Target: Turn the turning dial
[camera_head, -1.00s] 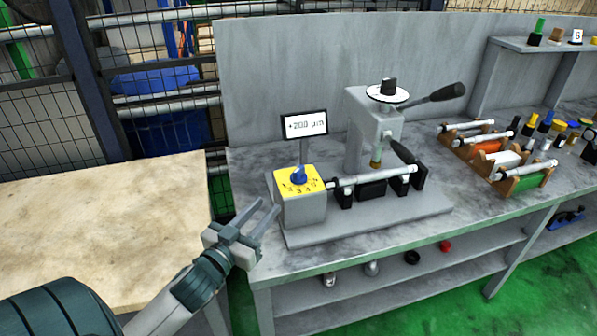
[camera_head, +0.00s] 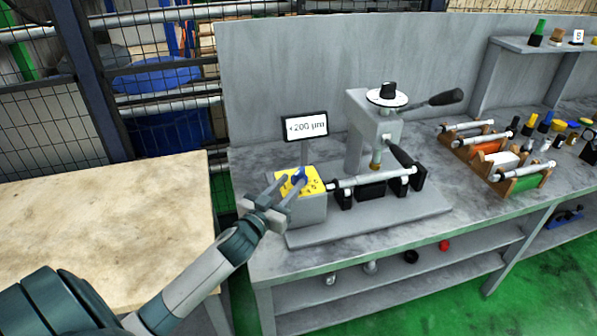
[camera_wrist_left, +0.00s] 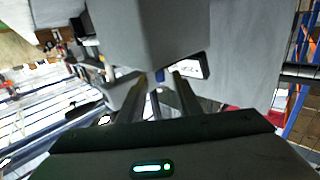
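The turning dial is a blue knob (camera_head: 299,174) on the yellow numbered face (camera_head: 316,184) of a grey box at the left end of the grinder. My left gripper (camera_head: 291,185) is open, with its fingertips at the yellow face and close around the knob. In the left wrist view a bit of the blue knob (camera_wrist_left: 160,76) shows between the fingertips (camera_wrist_left: 158,82). I cannot tell whether the fingers touch it. The fingers cover part of the dial face and its numbers. A small display (camera_head: 306,127) behind reads about +200 µm. My right gripper is not in view.
The grinder's grey column (camera_head: 371,138) with a black-handled lever (camera_head: 446,97) stands right of the dial. A horizontal metal cylinder (camera_head: 370,179) runs beside the box. Wooden racks (camera_head: 492,160) of parts stand further right. A wooden-topped table (camera_head: 110,230) lies left, beyond a gap.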

